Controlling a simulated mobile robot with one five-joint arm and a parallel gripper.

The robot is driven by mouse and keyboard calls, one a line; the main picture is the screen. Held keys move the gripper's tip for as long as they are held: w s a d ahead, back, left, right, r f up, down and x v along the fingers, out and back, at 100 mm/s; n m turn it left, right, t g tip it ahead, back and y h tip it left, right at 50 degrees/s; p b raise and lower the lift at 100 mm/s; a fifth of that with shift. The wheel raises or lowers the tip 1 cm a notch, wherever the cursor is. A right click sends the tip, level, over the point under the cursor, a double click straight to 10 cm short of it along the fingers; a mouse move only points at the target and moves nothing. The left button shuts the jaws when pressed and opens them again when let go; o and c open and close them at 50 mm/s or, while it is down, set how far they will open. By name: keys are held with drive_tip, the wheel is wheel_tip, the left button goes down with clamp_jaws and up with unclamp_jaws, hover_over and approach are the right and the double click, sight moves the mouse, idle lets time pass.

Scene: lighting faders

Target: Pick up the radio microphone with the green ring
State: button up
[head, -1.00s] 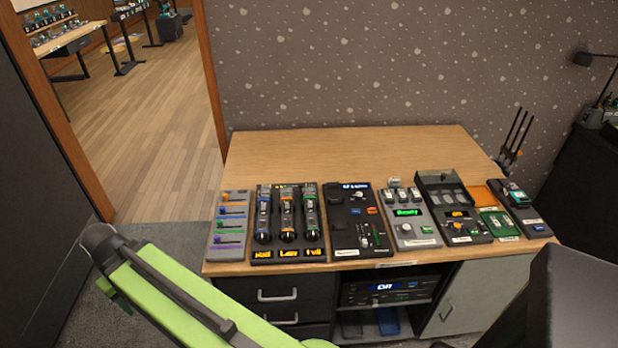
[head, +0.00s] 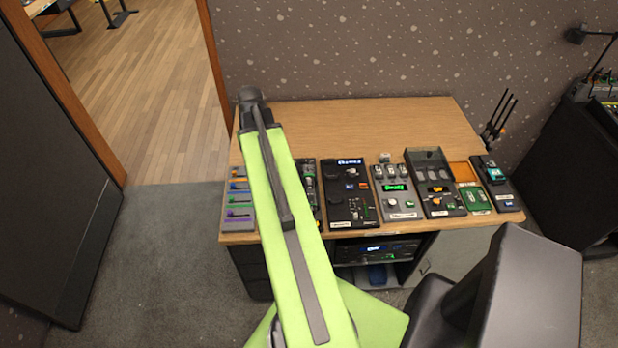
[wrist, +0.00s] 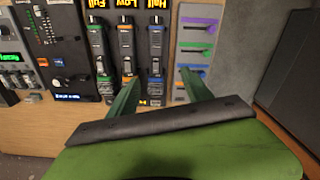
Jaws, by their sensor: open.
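The radio microphone with the green ring (wrist: 98,42) lies in a dark rack with two others, at the left of the three in the wrist view, under the label Full. An orange-marked microphone (wrist: 126,42) is in the middle and a blue-marked one (wrist: 155,42) at the right. My gripper (wrist: 159,76) is open and empty. Its fingers show near the blue-marked microphone and the fader panel, with the green-ringed microphone outside them to the left. In the head view my arm hides most of the rack; a strip of it (head: 309,185) shows.
A fader panel (wrist: 195,45) with coloured sliders stands beside the rack. Several control boxes, including a black one (head: 347,195) and a grey one (head: 397,192), line the desk (head: 370,115). The desk's back is clear. A dark cabinet (head: 55,150) stands at the left.

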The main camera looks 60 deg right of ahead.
sight(309, 184)
drive_tip(key=s+d+m, duration=0.3)
drive_tip(key=s+d, duration=0.8)
drive_tip(key=s, duration=0.1)
wheel_tip(309, 184, down, 18)
drive_tip(key=b, duration=1.7)
drive_tip(key=shift+a+r+b, duration=0.1)
drive_tip(key=shift+b, duration=0.3)
drive_tip(key=shift+r, duration=0.2)
clamp_jaws()
